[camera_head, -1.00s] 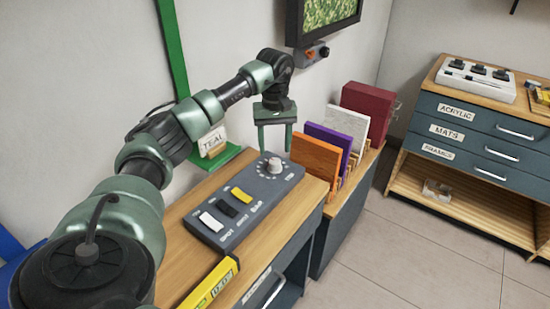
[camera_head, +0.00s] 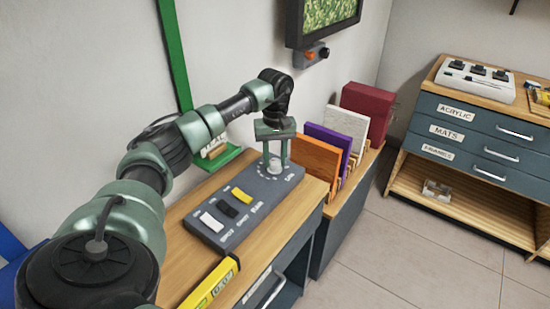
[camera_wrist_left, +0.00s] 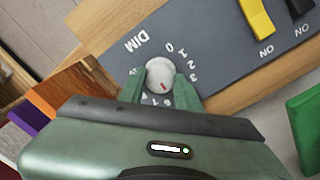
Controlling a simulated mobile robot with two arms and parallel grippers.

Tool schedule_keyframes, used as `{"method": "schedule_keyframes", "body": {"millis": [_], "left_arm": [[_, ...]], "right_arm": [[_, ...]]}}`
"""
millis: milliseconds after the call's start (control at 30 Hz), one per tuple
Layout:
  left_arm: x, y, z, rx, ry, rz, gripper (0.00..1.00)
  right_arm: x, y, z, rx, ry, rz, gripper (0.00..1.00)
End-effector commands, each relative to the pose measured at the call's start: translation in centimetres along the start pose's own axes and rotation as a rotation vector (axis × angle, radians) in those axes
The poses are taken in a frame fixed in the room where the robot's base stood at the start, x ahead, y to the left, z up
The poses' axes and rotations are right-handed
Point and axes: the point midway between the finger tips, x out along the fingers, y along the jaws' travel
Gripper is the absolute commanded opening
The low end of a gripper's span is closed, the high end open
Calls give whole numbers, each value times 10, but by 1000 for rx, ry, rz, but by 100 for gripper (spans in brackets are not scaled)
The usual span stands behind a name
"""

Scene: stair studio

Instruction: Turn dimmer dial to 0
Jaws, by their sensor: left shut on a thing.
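The dimmer dial (camera_head: 274,166) is a small pale round knob at the far end of a grey control panel (camera_head: 215,241) on the wooden bench top. My left gripper (camera_head: 275,164) points down over it, with one green finger on each side, shut on the knob. In the left wrist view the dial (camera_wrist_left: 158,70) sits between the fingertips (camera_wrist_left: 160,80). Its red pointer mark faces the lower side of the picture, away from the 0 near the DIM label. The number it points at is partly hidden by my gripper. My right gripper is not in view.
White, black and yellow rocker switches (camera_head: 241,195) sit on the same panel. Orange (camera_head: 314,157) and purple (camera_head: 328,138) boards stand in a rack just right of the dial. A yellow level (camera_head: 212,286) lies at the front. A green frame piece (camera_head: 174,60) leans on the wall.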

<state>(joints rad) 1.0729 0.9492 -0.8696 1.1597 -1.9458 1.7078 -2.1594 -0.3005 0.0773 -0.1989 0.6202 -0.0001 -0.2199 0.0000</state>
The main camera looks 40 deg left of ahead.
Motion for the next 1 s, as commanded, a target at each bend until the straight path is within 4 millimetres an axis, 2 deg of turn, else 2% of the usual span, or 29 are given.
{"method": "schedule_keyframes", "body": {"millis": [367,1000], "left_arm": [[-2,0,0,-130,0,0,0],[-2,0,-1,-716,0,0,0]], "right_arm": [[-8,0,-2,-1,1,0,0],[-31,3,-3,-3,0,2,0]]}}
